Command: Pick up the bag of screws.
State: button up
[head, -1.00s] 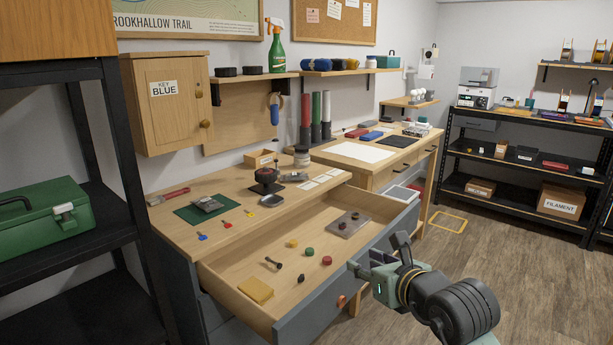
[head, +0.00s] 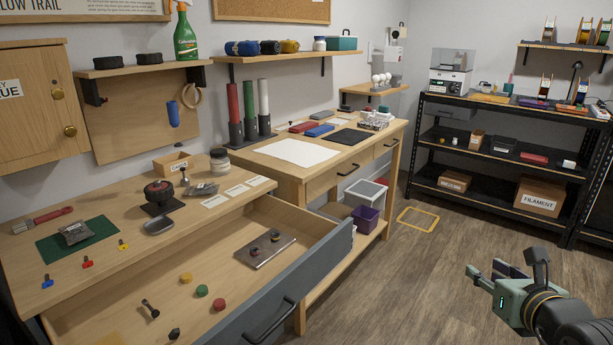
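A small clear bag with dark contents (head: 76,233) lies on a green mat (head: 52,248) at the left of the wooden bench top. A second small greyish bag (head: 201,190) lies further back on the bench, beside a dark round-topped item. Their contents are too small to make out, so I cannot tell which holds screws. My gripper (head: 507,268) is at the lower right over the floor, far from both bags. Its fingers look apart, with nothing seen between them.
An open drawer (head: 316,248) juts out below the bench, holding loose knobs, a bolt and a metal plate. A spray bottle (head: 185,35) stands on the wall shelf. Black shelving (head: 480,145) stands at the back right. The wooden floor between is mostly clear.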

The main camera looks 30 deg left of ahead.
aim_at(203, 189)
jog(key=i+l+u, duration=0.1)
jog(key=i, duration=0.35)
jog(key=i+l+u, duration=0.1)
jog(key=i, duration=0.35)
jog(key=i+l+u, duration=0.1)
jog(key=i, duration=0.35)
jog(key=i+l+u, duration=0.1)
jog(key=i+u, duration=0.15)
jog(key=u, duration=0.2)
jog(key=i+l+u, duration=0.2)
jog(key=u, duration=0.2)
jog(key=i+l+u, duration=0.2)
jog(key=u, duration=0.25)
jog(key=i+l+u, duration=0.1)
jog(key=l+u, duration=0.35)
jog(key=i+l+u, duration=0.1)
jog(key=l+u, duration=0.6)
jog(key=u, duration=0.15)
jog(key=l+u, duration=0.45)
